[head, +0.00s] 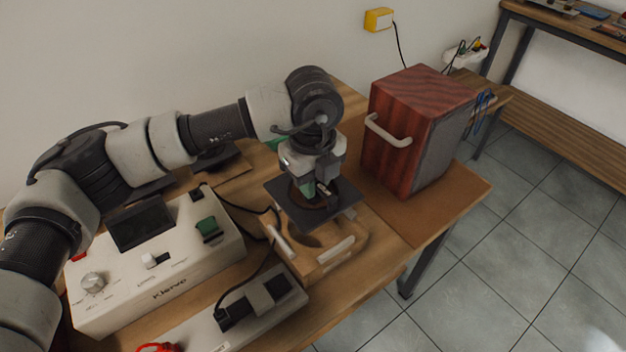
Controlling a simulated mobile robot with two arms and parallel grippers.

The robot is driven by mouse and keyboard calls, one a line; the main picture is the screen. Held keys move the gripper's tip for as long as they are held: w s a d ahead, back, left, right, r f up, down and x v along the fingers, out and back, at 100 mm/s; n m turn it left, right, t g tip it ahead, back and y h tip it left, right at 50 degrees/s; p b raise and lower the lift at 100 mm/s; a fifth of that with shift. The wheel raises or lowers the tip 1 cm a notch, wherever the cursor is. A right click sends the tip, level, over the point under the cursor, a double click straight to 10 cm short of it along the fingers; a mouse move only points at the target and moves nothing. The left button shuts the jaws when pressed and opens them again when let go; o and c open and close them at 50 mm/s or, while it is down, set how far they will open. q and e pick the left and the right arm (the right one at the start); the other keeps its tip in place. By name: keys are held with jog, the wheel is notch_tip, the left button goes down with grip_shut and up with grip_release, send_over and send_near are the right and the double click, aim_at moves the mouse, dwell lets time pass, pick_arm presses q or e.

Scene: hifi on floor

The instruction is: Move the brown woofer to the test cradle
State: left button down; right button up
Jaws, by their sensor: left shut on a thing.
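My left gripper (316,190) points down and is shut on the brown woofer (343,197), a dark square frame with a brown round middle. The gripper's fingers hide part of that middle. The woofer is over the back part of the test cradle (335,251), a light wooden block with a rounded cut-out and pale strips on top. I cannot tell whether the woofer touches the cradle. The cradle's back part is hidden under the woofer. My right gripper is not in view.
A red wooden speaker cabinet (400,100) with a pale handle stands close to the right, on a brown mat (455,195). A cream tester (170,262) with a knob and a grey strip-like device (285,300) with a cable lie left and in front. The table's front edge is near.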

aim_at(313, 203)
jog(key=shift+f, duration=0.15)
pick_arm(q)
jog(key=shift+f+b, duration=2.3)
jog(key=shift+f, duration=0.3)
jog(key=shift+f+b, duration=0.3)
jog(key=shift+f, duration=0.05)
jog(key=shift+f+b, duration=0.5)
jog(key=shift+f, duration=0.15)
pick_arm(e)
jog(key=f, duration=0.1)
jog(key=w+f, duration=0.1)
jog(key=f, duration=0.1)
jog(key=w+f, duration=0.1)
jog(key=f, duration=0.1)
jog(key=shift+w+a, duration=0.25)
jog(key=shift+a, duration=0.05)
pick_arm(q)
jog(key=shift+f, duration=0.15)
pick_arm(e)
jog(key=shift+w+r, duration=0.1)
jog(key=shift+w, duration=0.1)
